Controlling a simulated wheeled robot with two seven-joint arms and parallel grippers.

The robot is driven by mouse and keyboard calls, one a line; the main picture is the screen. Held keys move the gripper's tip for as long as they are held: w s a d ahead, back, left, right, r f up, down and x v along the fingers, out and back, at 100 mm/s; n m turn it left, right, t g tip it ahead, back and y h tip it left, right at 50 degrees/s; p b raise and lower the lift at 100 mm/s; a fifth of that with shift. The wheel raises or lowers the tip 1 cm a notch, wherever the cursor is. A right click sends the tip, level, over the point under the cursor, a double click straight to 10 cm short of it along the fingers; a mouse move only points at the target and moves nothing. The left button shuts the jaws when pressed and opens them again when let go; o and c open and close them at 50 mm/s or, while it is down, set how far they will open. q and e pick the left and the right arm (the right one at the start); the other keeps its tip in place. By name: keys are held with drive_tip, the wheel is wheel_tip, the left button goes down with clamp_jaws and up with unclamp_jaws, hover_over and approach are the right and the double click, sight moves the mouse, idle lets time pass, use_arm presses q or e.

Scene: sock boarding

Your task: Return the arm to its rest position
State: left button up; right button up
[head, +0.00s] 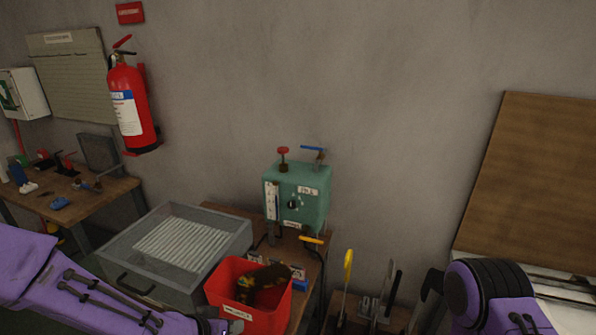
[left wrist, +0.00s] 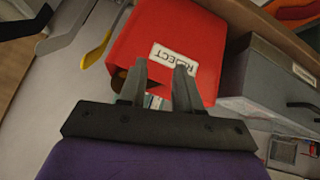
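My left arm comes in from the left along the bottom of the head view. Its gripper end is mostly cut off by the lower edge, just below the red bin (head: 247,311). In the left wrist view my left gripper (left wrist: 160,78) has its two grey fingers apart, with nothing seen held between them. The fingers overlap the outer face of the red bin, labelled REJECT (left wrist: 160,35), in that view; I cannot tell whether they touch it. My right arm shows at the lower right of the head view; its gripper is not clearly in view.
A dark brownish item (head: 262,287) lies in the red bin. A grey tray with a ribbed floor (head: 148,278) stands left of it. A green box with valves (head: 308,215) stands behind. A yellow-handled tool (head: 348,266) stands to the right. A fire extinguisher (head: 127,100) hangs on the wall.

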use_arm(q)
drive_tip(key=s+a+f+n+y+b, duration=0.2)
drive_tip(key=s+a+f+n, duration=0.15)
drive_tip(key=f, duration=0.45)
drive_tip(key=s+a+f+n+y+b, duration=0.2)
drive_tip(key=a+f+n, duration=0.25)
drive_tip(key=f, duration=0.25)
drive_tip(key=s+a+f+g+y+b, duration=0.1)
drive_tip(key=s+a+f+g+b, duration=0.1)
drive_tip(key=s+f, duration=0.5)
drive_tip(key=s+a+f+g+y+b, duration=0.2)
drive_tip(key=s+a+f, duration=0.3)
drive_tip(key=s+f, duration=0.3)
drive_tip(key=s+b, duration=0.1)
drive_tip(key=s, duration=0.2)
use_arm(e)
wheel_tip(320, 180, down, 11)
drive_tip(key=shift+r, duration=0.2)
drive_tip(key=shift+w, duration=0.1)
